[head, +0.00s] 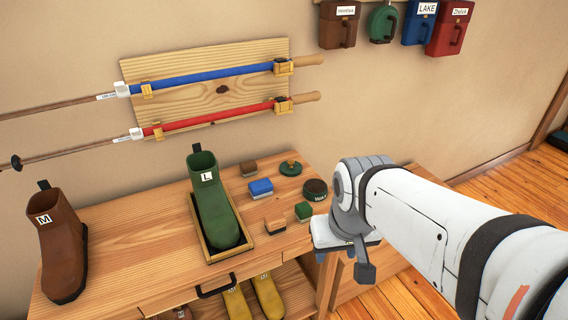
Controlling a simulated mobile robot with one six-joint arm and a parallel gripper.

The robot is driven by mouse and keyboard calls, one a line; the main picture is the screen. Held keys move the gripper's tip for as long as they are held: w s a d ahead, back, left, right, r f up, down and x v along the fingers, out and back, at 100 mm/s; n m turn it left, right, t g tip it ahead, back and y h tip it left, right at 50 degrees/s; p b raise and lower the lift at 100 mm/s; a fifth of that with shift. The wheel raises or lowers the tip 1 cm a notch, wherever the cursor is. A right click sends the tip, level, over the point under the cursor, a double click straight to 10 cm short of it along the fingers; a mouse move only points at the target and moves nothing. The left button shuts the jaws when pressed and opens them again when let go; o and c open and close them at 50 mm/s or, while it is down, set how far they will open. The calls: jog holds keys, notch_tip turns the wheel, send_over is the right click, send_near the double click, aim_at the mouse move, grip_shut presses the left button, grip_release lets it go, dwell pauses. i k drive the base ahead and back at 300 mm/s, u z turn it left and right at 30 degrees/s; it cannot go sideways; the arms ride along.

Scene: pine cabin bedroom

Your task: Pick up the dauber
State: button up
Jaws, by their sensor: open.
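Several small shoe-care pieces lie on the right part of the wooden bench top. A small round green piece with a raised knob (291,168) lies near the back edge; I cannot tell whether it is the dauber or a lid. A dark round tin with a label (315,190) is in front of it.
A green boot (208,195) stands in a wooden tray (210,257) left of the pieces. A brown boot (62,245) stands at the far left. Yellow boots (267,296) sit below the bench top. Bare bench lies between the boots.

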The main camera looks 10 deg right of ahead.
aim_at(304, 211)
jog(key=z, duration=1.85)
jog(key=k, duration=0.9)
jog(key=u, duration=1.25)
jog(key=i, duration=1)
jog(key=u, duration=0.05)
